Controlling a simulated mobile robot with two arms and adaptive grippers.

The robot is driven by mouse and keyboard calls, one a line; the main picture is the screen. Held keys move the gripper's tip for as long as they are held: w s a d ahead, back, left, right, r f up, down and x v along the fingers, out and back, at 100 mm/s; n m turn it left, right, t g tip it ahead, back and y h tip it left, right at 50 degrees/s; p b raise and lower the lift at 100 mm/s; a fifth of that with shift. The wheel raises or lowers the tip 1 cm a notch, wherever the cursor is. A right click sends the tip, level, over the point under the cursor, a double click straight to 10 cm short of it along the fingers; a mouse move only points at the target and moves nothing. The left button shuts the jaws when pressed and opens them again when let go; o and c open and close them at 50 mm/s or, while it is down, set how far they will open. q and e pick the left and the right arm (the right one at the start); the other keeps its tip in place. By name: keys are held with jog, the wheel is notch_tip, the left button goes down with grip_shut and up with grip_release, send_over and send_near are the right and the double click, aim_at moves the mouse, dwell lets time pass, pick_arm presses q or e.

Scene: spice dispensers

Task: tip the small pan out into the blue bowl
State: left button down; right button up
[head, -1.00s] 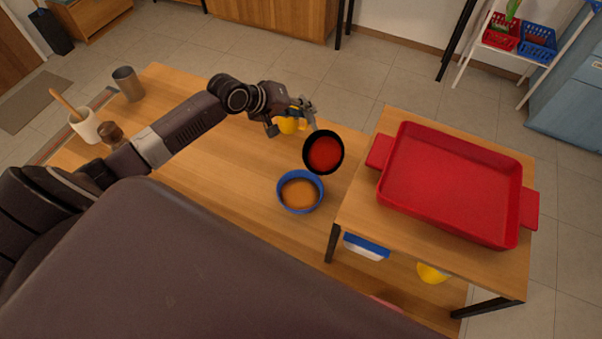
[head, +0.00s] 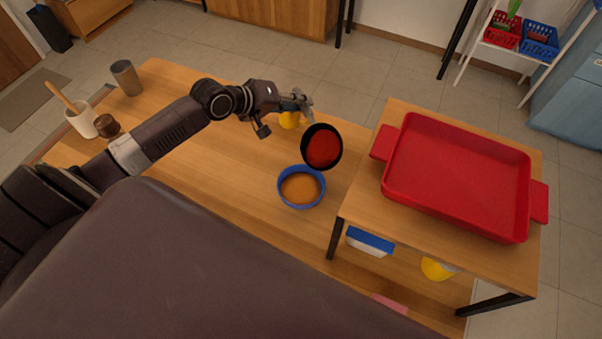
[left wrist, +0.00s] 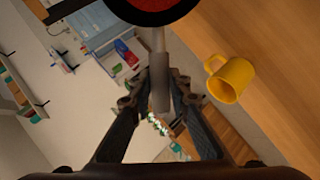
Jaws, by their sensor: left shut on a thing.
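The small pan (head: 322,147) is black with a red inside, and it is held in the air above and slightly right of the blue bowl. It looks tilted toward the bowl. My left gripper (head: 300,104) is shut on the pan's handle; the grey handle (left wrist: 160,92) shows between the fingers in the left wrist view, with the pan (left wrist: 150,8) cut off at the top edge. The blue bowl (head: 301,204) stands on the wooden table with orange-brown contents (head: 300,188). My right gripper is not in view.
A higher side table on the right bears a red baking tray (head: 455,178). A grey cup (head: 126,78), white pot (head: 80,119) and brown shaker (head: 107,126) stand at left.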

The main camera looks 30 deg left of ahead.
pick_arm(q)
jog(key=shift+w, duration=0.1)
jog(key=shift+s+a+r+t+b, duration=0.15)
jog(key=shift+s+r+t+b, duration=0.1)
jog(key=shift+s+t+b, duration=0.2)
jog(key=shift+w+r, duration=0.1)
jog(key=shift+t, duration=0.25)
jog(key=shift+s+a+r+t+h+b, duration=0.15)
jog(key=shift+s+t+h+b, duration=0.25)
jog(key=shift+b, duration=0.3)
jog(key=shift+s+r, duration=0.1)
